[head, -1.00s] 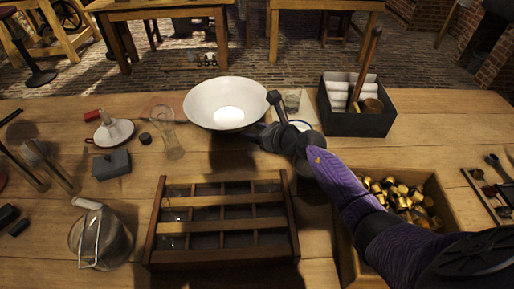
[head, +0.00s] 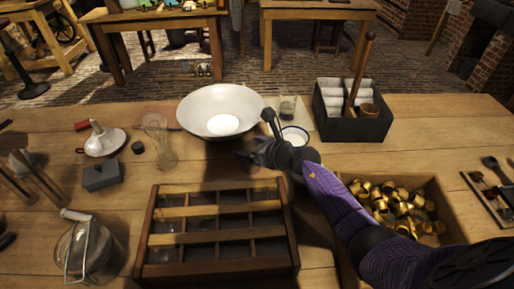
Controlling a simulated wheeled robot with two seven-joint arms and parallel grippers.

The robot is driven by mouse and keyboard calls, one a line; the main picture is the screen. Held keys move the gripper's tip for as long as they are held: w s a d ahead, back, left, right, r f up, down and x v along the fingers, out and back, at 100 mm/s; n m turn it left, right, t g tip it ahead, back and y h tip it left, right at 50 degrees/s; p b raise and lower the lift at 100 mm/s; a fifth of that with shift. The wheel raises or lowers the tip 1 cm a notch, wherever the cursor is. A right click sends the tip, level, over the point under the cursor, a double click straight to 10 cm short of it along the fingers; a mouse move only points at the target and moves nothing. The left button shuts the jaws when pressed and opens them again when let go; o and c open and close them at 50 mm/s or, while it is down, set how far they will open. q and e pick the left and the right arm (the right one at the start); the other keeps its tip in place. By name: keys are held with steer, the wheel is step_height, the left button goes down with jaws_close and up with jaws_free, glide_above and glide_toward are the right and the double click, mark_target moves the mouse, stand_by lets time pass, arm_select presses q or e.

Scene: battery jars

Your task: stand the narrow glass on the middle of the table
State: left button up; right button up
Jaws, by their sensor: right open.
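A tall, clear, narrow-waisted glass (head: 160,141) stands upright on the wooden table, left of the large white bowl (head: 215,108). A second, short clear glass (head: 288,107) stands behind my right arm, right of the bowl. I cannot tell for sure which is the narrow glass; the tall one looks the narrower. My right gripper (head: 246,154) is open and empty just in front of the bowl, pointing left, well right of the tall glass. Its fingertips are small and dark. My left gripper is not in view.
A divided wooden tray (head: 217,265) fills the front middle. A small white cup (head: 294,135) is beside my right wrist. A dark box with rolls (head: 352,127) stands back right, a crate of brass caps (head: 455,222) front right. A grey block (head: 102,175) and a lidded jar (head: 90,250) are left.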

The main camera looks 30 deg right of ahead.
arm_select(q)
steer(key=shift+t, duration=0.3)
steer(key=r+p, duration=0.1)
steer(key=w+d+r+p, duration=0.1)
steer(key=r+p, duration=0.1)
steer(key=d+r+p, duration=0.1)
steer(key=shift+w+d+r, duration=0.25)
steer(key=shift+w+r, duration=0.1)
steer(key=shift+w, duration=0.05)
arm_select(e)
steer(key=v, duration=1.2)
